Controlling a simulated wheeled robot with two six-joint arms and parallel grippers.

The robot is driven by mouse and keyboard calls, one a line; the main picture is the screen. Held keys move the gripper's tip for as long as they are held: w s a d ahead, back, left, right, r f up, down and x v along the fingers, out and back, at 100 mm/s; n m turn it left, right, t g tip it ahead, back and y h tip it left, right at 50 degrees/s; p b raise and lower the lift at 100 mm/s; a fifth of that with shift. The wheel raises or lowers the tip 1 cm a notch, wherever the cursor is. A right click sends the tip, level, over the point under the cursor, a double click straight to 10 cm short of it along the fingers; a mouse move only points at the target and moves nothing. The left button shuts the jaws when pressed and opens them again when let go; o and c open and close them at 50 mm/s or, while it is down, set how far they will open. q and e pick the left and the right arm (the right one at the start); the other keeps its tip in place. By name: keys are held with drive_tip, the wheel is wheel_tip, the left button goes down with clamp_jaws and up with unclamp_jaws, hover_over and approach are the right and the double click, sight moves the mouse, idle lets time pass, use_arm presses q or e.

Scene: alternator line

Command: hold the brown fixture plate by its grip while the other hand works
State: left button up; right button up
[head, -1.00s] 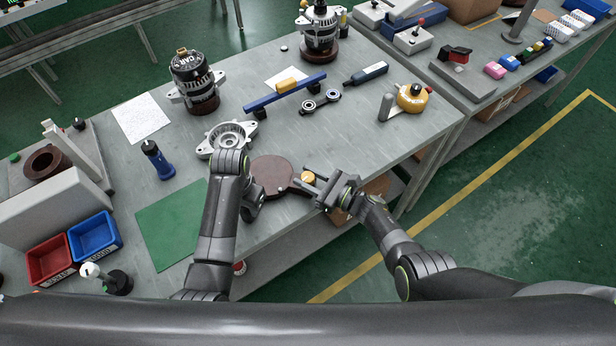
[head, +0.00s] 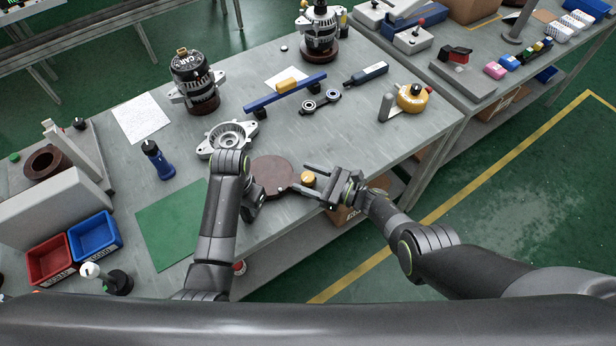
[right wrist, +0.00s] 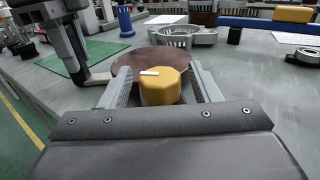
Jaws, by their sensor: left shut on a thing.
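The brown fixture plate (head: 272,170) is a round disc lying near the front edge of the bench. It also shows in the right wrist view (right wrist: 124,67). My left gripper (head: 257,195) is shut at the plate's near left side, on its grip, which the jaws hide. My right gripper (head: 300,178) is open, with one finger on each side of a yellow round knob (head: 308,179) at the plate's right. In the right wrist view the knob (right wrist: 160,88) stands between the spread fingers, with gaps visible beside it.
A silver housing (head: 228,138) lies just behind the plate. A green mat (head: 170,222) is to the left, with a blue torch-like tool (head: 157,160) behind it. A blue bar (head: 285,92) and a yellow-topped device (head: 412,97) stand further back. Bare bench lies right of the plate.

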drive_tip(key=shift+d, duration=0.1)
drive_tip(key=v, duration=1.2)
drive_tip(key=s+a+m+t+h, duration=0.4)
drive_tip(key=s+m+t+h, duration=0.1)
drive_tip(key=m+t+h, duration=0.15)
drive_tip(key=shift+n+t+y, duration=0.25)
drive_tip(key=shift+t+y, duration=0.1)
drive_tip(key=x, duration=1.2)
drive_tip(key=shift+w+r, duration=0.1)
drive_tip(key=shift+r, duration=0.05)
drive_tip(key=c, duration=1)
